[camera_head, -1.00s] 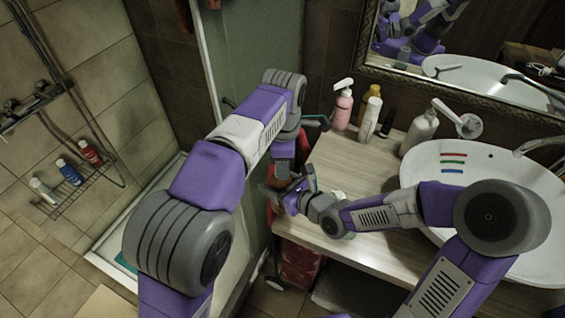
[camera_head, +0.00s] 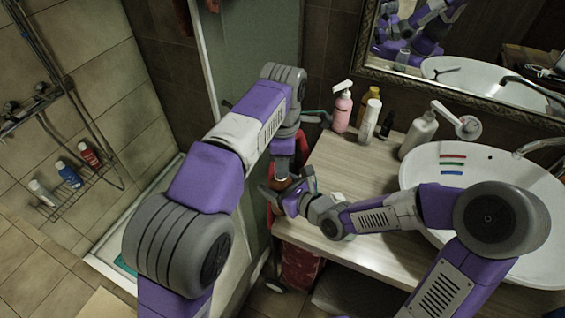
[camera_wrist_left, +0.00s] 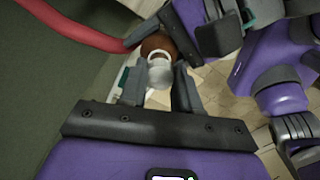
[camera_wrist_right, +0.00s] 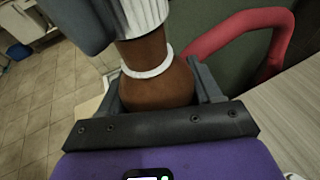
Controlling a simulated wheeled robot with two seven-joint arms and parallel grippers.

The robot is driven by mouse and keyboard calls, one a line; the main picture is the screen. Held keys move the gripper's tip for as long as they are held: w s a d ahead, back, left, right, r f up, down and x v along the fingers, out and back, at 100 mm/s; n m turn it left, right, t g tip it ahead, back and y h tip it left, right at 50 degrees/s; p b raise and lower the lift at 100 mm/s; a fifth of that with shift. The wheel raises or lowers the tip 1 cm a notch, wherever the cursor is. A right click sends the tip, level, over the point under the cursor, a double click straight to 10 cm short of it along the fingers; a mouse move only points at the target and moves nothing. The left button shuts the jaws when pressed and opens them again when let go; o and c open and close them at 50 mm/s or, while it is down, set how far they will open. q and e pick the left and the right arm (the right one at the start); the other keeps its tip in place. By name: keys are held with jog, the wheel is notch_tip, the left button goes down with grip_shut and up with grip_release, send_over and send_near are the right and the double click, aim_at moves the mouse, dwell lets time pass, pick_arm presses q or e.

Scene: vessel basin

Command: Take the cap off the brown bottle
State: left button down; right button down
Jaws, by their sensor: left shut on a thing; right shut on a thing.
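The brown bottle (camera_wrist_right: 158,88) is between the fingers of my right gripper (camera_wrist_right: 165,85), which is shut on it. A white ring (camera_wrist_right: 150,70) circles the bottle at its shoulder. Above the ring a length of bare brown neck shows, then the pale ridged cap (camera_wrist_right: 145,12). My left gripper (camera_wrist_left: 158,88) is shut on the cap, also seen in the left wrist view (camera_wrist_left: 160,73). Whether the cap still touches the neck I cannot tell. In the head view the bottle (camera_head: 281,171) is a small brown patch between my left and right hands, mostly hidden.
The bottle is held near the left edge of the wooden counter (camera_head: 350,165). A pink pump bottle (camera_head: 342,110), a white bottle (camera_head: 368,120) and a white pump bottle (camera_head: 418,135) stand at the back. The basin (camera_head: 520,185) is at right. A red curved bar (camera_wrist_right: 235,35) is close by.

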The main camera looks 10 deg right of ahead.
pick_arm(q)
jog(key=shift+r, duration=0.25)
jog(key=shift+r, duration=2)
